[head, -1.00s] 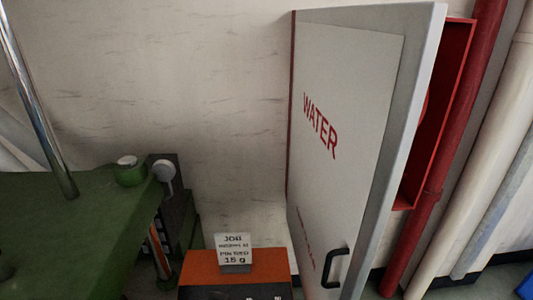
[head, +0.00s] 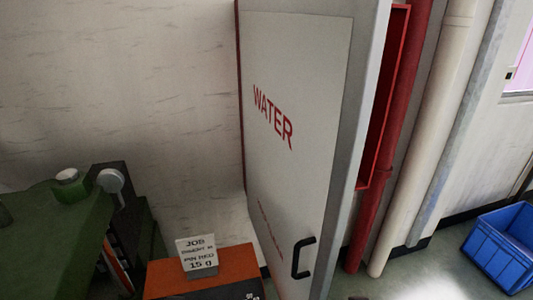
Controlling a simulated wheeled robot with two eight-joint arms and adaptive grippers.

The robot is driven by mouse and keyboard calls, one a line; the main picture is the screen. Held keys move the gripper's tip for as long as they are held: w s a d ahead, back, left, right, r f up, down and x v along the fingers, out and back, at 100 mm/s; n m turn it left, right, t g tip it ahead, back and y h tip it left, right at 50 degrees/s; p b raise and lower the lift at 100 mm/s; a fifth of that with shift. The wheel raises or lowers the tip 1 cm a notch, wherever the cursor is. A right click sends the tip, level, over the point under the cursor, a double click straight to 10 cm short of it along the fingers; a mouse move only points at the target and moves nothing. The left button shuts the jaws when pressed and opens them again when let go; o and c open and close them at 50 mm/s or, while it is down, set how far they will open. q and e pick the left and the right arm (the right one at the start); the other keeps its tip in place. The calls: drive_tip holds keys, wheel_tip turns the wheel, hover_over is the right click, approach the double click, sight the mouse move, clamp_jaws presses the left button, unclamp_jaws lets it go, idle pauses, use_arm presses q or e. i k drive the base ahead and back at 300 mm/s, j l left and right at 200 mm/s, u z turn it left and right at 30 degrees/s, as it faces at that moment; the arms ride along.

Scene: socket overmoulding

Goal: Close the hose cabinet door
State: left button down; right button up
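The hose cabinet door (head: 292,150) stands open in the middle of the head view. It is a white panel with red "WATER" lettering and a grey edge. Its black handle (head: 302,257) is near the bottom of the door. The red hose cabinet (head: 378,125) shows as a narrow strip behind the door's right edge; its inside is mostly hidden. Neither of my grippers is in view.
An orange-topped box (head: 215,268) with a job card (head: 197,255) stands left of the door. A green machine (head: 50,235) is at the far left. Red and white pipes (head: 425,140) run beside the cabinet. A blue crate (head: 505,250) sits on the floor at right.

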sight(310, 69)
drive_tip(key=k+j+u, duration=0.15)
drive_tip(key=k+u, duration=0.3)
drive_tip(key=k, duration=0.55)
